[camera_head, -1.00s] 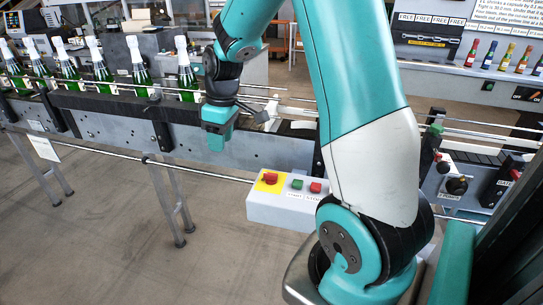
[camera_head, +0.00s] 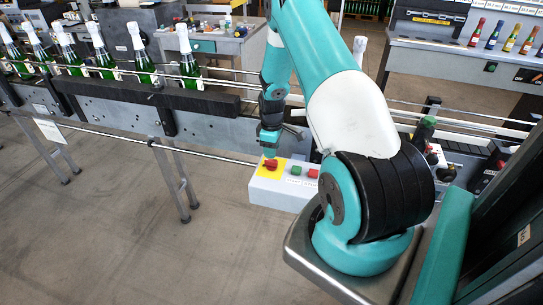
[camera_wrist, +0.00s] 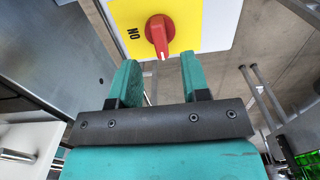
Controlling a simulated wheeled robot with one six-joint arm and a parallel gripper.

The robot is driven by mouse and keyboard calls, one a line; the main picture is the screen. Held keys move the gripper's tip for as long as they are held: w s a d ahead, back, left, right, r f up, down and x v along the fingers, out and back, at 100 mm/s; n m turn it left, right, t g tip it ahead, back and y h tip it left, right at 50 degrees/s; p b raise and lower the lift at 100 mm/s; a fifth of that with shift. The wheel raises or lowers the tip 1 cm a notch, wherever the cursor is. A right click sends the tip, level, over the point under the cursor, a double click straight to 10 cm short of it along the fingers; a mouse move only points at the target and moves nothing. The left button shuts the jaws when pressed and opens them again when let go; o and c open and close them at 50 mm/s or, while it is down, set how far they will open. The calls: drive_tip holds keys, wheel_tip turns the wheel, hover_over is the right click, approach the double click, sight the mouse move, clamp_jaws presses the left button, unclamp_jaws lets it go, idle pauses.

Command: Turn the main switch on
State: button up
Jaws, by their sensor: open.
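The main switch (camera_wrist: 160,34) is a red rotary knob on a yellow plate (camera_wrist: 200,14), with the word ON printed to the left of it in the wrist view. In the head view the red knob (camera_head: 271,163) sits at the left end of a white control box (camera_head: 285,190). My gripper (camera_wrist: 158,68) is open, its two teal fingers apart and empty. The knob lies just beyond and between the fingertips in the wrist view; I see no contact. In the head view my gripper (camera_head: 270,150) is right above the knob.
A green button (camera_head: 296,171) and a red button (camera_head: 313,173) sit right of the switch on the same box. A conveyor (camera_head: 215,128) with several green bottles (camera_head: 143,62) runs behind it. A rail passes left of the box. The floor in front is clear.

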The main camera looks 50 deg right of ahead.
sight(271, 164)
drive_tip(key=shift+f+p, duration=0.55)
drive_tip(key=shift+f, duration=2.1)
clamp_jaws()
